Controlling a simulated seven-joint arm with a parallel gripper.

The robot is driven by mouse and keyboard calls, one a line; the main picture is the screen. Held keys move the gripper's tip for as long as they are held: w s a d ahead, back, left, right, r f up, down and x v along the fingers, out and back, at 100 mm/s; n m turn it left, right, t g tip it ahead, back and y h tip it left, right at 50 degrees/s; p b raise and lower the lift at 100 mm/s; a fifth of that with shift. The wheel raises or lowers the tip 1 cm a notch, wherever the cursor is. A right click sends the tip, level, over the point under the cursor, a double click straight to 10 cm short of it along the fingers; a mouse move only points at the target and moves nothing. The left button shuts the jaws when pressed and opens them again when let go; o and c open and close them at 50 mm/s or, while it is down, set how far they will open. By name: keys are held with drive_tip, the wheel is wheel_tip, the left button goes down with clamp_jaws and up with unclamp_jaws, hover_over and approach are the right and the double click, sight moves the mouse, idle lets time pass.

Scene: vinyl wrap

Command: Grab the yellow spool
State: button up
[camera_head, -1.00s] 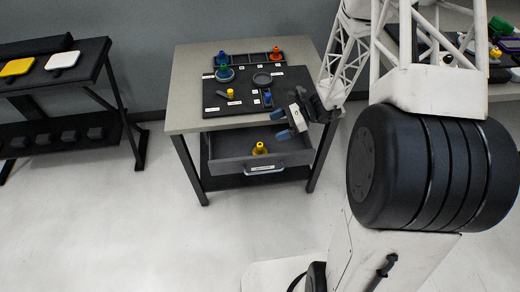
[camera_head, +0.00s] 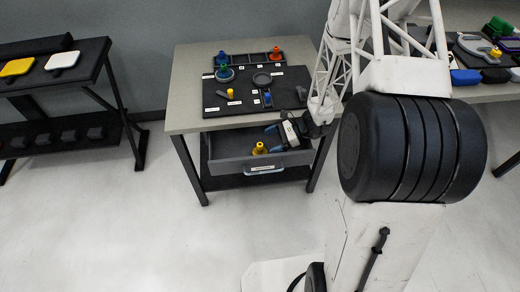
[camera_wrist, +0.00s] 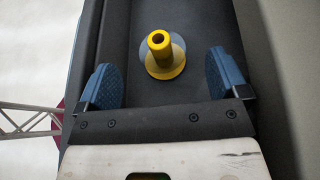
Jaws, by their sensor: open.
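The yellow spool (camera_head: 259,148) stands upright in the open drawer (camera_head: 226,163) of the grey-topped table. In the wrist view the yellow spool (camera_wrist: 163,55) shows its hollow post and round base on the dark drawer floor. My gripper (camera_head: 279,137) is at the right part of the drawer, to the right of the spool. In the wrist view my gripper (camera_wrist: 165,80) is open and empty, its two blue fingers spread wide. The spool lies ahead of the fingertips, roughly midway between them, and does not touch them.
The table top (camera_head: 187,85) holds a dark board (camera_head: 245,113) with small tools, and a tray (camera_head: 250,59) with blue and orange spools. A black side table (camera_head: 92,62) stands at left.

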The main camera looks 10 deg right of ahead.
sight(260, 144)
drive_tip(key=shift+a+f, duration=0.1)
drive_tip(key=shift+a, duration=0.15)
drive_tip(key=shift+x, duration=2.5)
drive_tip(key=c, duration=1)
drive_tip(key=shift+r, duration=0.2)
drive_tip(key=shift+r, duration=4.85)
